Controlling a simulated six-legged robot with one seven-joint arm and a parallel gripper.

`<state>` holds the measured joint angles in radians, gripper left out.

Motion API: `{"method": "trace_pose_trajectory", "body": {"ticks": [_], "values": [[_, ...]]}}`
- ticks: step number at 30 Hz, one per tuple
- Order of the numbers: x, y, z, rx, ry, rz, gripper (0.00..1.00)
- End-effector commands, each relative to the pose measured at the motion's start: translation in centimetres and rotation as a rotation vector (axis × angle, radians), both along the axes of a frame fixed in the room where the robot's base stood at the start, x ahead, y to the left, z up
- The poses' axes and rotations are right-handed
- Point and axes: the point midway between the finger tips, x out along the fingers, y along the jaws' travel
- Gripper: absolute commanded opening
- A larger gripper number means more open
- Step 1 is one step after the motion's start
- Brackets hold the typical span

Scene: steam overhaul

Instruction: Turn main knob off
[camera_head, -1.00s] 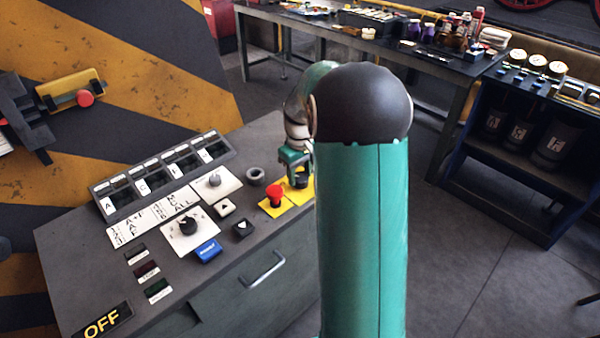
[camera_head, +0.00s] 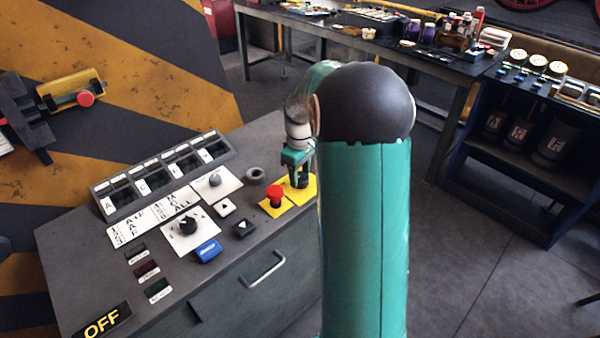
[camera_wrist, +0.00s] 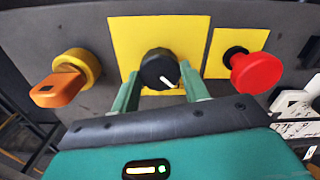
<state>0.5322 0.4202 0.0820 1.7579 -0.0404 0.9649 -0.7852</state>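A round black knob (camera_wrist: 158,69) with a white pointer mark sits on a yellow plate (camera_wrist: 122,32) in the wrist view. The mark points to the lower right. My gripper (camera_wrist: 162,84) faces the knob, with one green finger on each side of it. The fingers are apart, and I cannot tell whether they touch the knob. In the head view, my gripper (camera_head: 299,166) is over the yellow plate (camera_head: 308,188) at the right end of the grey control desk, and the knob there is partly hidden.
A red mushroom button (camera_wrist: 256,72) stands right of the knob, and an orange switch (camera_wrist: 57,90) in a yellow ring stands left. The desk (camera_head: 262,225) also bears a black knob on a white plate (camera_head: 188,226), a blue button (camera_head: 208,250) and an OFF sign (camera_head: 102,323).

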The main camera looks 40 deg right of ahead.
Motion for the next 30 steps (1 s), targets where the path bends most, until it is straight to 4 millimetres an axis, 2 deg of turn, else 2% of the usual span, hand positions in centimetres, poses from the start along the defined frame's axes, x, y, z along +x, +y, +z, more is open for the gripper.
{"method": "trace_pose_trajectory", "body": {"ticks": [1, 3, 11, 16, 20, 30], "values": [[0.0, 0.0, 0.1, -0.002, -0.002, 0.001, 0.54], [0.0, 0.0, 0.1, -0.002, -0.002, 0.001, 0.66], [0.0, 0.0, 0.1, -0.001, 0.000, 0.000, 0.66], [0.0, 0.0, 1.1, -0.001, 0.000, 0.000, 0.66], [0.1, 0.0, 3.4, -0.003, -0.004, 0.000, 0.66], [0.1, 0.0, 10.8, -0.003, -0.004, 0.000, 0.66]]}}
